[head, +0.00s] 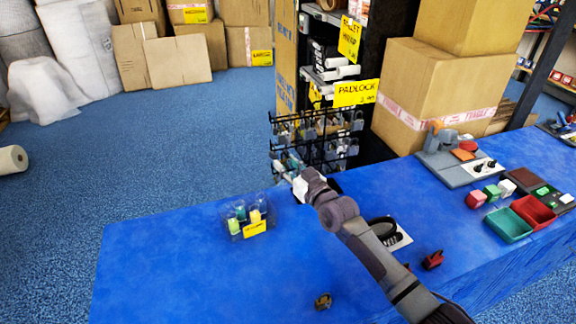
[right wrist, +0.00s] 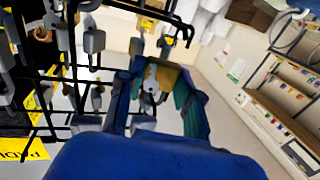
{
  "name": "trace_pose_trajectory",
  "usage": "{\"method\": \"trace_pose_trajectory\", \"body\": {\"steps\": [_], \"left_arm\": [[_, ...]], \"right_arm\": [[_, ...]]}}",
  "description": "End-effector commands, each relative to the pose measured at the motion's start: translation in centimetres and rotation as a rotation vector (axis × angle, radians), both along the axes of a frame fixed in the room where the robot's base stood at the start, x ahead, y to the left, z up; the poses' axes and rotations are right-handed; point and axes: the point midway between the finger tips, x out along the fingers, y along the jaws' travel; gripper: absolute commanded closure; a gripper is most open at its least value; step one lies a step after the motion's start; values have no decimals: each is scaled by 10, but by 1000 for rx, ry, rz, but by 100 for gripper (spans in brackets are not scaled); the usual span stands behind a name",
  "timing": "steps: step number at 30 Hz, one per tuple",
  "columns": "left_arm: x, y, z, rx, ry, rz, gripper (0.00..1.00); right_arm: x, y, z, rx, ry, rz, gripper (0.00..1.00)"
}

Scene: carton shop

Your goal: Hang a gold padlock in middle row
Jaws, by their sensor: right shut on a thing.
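The black wire rack (head: 318,150) stands beyond the table's far edge, with several grey padlocks (head: 340,147) hanging in rows under a yellow PADLOCK sign (head: 356,92). My right gripper (head: 285,164) is at the rack's lower left part. In the right wrist view its fingers (right wrist: 160,92) are shut on a gold padlock (right wrist: 167,75), beside the rack's black hooks (right wrist: 178,30). Whether its shackle is on a hook I cannot tell. Grey padlocks (right wrist: 94,41) hang to the left. My left gripper is not in view.
A small brown-gold item (head: 322,301) lies at the table's front. A clear tray with coloured pieces (head: 247,220) stands left of my arm. Red and green bins (head: 510,226) are at the right. The blue table's left part (head: 160,260) is clear.

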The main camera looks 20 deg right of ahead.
Motion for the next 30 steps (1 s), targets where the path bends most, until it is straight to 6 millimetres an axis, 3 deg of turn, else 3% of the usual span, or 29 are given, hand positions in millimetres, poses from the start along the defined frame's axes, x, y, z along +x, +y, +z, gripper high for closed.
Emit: {"method": "trace_pose_trajectory", "body": {"steps": [8,9,13,23,30], "left_arm": [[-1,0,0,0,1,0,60],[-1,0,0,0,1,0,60],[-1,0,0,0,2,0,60],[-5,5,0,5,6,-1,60],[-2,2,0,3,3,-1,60]], "right_arm": [[0,0,0,1,-1,0,94],[0,0,0,1,-1,0,59],[0,0,0,1,-1,0,37],[-2,0,-1,1,1,0,36],[-33,-9,-1,0,2,1,36]]}}
